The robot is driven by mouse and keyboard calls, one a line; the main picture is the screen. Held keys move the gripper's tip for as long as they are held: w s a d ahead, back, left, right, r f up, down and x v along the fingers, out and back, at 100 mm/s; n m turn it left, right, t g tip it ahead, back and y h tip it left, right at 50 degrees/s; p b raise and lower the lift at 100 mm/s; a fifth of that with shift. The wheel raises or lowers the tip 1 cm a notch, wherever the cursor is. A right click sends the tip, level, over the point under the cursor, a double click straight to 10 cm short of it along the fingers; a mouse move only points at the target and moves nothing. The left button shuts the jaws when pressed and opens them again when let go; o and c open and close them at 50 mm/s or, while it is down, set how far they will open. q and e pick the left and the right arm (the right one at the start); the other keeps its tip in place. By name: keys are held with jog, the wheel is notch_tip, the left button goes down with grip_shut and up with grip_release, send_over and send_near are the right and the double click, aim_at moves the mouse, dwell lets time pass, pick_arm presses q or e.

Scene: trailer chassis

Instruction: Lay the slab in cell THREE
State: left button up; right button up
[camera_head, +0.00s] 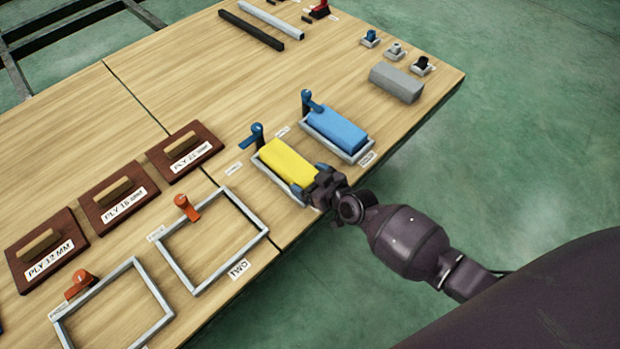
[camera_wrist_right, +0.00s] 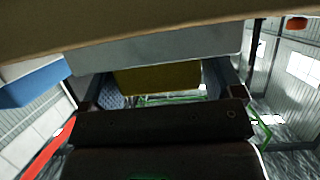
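The yellow slab (camera_head: 287,162) lies in the grey frame (camera_head: 270,178) right of the one marked TWO. This frame's own label is not readable. My right gripper (camera_head: 311,182) is at the slab's near end, with one blue fingertip on each side. The right wrist view shows the yellow slab's end (camera_wrist_right: 157,78) between my right fingers (camera_wrist_right: 163,90). Whether the pads press on it, I cannot tell. The near edge of the frame is partly hidden by the gripper. A blue lever (camera_head: 257,137) stands at the frame's far left corner. My left gripper is out of view.
A blue slab (camera_head: 337,129) fills the frame to the right. The frame marked TWO (camera_head: 190,285) and another frame (camera_head: 98,283) to its left are empty, with orange levers. Plywood boards with handles (camera_head: 120,192) lie behind. A grey block (camera_head: 396,83) sits at the right end.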

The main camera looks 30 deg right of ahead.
jog(key=shift+r, duration=0.1)
jog(key=shift+s+d+r, duration=0.1)
jog(key=shift+s+r, duration=0.05)
pick_arm(q)
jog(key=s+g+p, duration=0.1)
jog(key=p, duration=0.2)
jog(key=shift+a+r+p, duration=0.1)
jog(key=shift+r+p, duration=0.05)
jog(key=shift+p, duration=0.2)
pick_arm(e)
jog(key=v, duration=1.1)
jog(key=shift+s, duration=0.25)
jog(key=shift+d+r, duration=0.1)
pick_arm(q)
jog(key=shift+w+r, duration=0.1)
